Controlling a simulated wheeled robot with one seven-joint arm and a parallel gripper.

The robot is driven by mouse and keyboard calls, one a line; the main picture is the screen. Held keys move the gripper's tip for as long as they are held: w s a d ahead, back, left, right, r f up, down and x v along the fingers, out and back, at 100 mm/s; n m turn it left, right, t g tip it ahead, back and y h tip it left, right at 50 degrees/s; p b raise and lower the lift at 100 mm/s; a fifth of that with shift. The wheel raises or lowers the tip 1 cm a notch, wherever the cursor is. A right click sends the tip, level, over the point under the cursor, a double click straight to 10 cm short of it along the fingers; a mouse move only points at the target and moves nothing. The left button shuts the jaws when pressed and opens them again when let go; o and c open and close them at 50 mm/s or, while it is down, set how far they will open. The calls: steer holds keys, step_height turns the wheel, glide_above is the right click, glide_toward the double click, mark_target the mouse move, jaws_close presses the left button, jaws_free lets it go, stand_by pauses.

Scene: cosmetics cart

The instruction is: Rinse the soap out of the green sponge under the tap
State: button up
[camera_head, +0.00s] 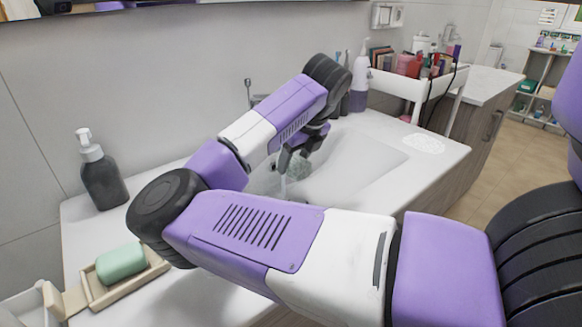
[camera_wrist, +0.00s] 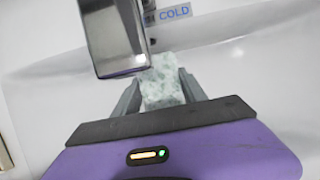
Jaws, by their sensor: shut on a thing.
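The sponge (camera_wrist: 162,82) is pale green with whitish speckles, and it is held between my gripper's two fingers in the wrist view. My gripper (camera_head: 292,160) is shut on it, low over the sink basin (camera_head: 365,165); the sponge shows only partly there (camera_head: 296,167). The tap's metal spout (camera_wrist: 112,38) is close to the sponge and covers part of the left of the wrist view. In the head view the tap (camera_head: 250,95) is mostly hidden behind my arm. A pale vertical streak beside the sponge looks like running water.
A smooth green block (camera_head: 121,262) lies in a wooden dish (camera_head: 150,272) at the left. A dark pump bottle (camera_head: 103,178) stands behind it, and a white-capped bottle (camera_head: 360,80) beyond the sink. A white cart (camera_head: 400,85) with cosmetics stands at the back right.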

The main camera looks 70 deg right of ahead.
steer(key=shift+s+d, duration=0.1)
steer(key=shift+d, duration=0.05)
stand_by(0.3)
steer(key=shift+w+a+b, duration=0.4)
steer(key=shift+a, duration=0.05)
steer(key=s+a+b, duration=0.1)
steer(key=s+a, duration=0.4)
steer(key=s, duration=0.1)
steer(key=shift+a, duration=0.2)
stand_by(0.5)
steer(key=shift+r, duration=0.1)
stand_by(1.1)
